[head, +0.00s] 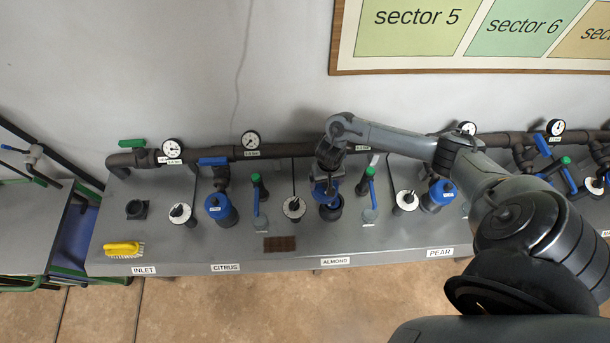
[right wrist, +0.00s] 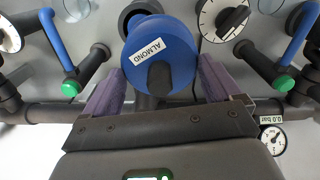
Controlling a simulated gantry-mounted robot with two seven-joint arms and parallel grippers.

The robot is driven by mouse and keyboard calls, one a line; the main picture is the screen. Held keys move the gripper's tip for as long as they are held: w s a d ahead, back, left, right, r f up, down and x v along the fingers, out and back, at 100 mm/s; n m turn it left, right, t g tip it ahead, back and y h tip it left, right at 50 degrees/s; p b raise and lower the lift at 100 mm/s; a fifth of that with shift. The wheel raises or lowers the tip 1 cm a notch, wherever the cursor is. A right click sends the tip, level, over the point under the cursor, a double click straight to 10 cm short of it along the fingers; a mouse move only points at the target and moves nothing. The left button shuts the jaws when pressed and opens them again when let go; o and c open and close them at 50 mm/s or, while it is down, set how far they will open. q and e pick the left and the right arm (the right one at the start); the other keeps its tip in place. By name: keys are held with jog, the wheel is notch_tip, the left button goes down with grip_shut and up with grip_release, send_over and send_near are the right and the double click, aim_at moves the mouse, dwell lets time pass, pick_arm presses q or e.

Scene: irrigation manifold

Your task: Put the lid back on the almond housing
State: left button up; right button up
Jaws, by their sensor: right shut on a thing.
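The blue almond lid (right wrist: 160,52), with a white ALMOND label and a black grip, is between the purple fingers of my right gripper (right wrist: 160,82), which is shut on it. In the head view my right gripper (head: 326,176) is over the almond station, with the blue lid (head: 322,190) under it. The almond housing (head: 331,212) shows just below and in front of the lid, partly covered. In the right wrist view a dark round rim (right wrist: 133,13) shows partly behind the lid's upper left. Whether the lid touches the housing is unclear. My left gripper is out of view.
Blue-handled valves (head: 367,185) and (head: 257,193) stand either side, with dials (head: 294,207) and (head: 406,200) near. The capped citrus housing (head: 221,208) is left, the pear one (head: 438,195) right. A brown mat (head: 280,244) and yellow brush (head: 122,249) lie along the front.

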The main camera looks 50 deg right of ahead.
aim_at(337, 185)
jog(key=s, duration=0.1)
jog(key=s+d, duration=0.1)
jog(key=s, duration=0.1)
jog(key=shift+d+f, duration=0.15)
jog(key=shift+d, duration=0.15)
jog(key=shift+s+d+f, duration=0.1)
jog(key=shift+s+f, duration=0.05)
jog(key=shift+s, duration=0.05)
notch_tip(337, 185, down, 4)
jog(key=b, duration=0.5)
jog(key=shift+r, duration=0.25)
jog(key=shift+f+b, duration=0.5)
jog(key=shift+f, duration=1.35)
jog(key=shift+r+p, duration=0.1)
jog(key=shift+p, duration=0.5)
jog(key=shift+p, duration=0.6)
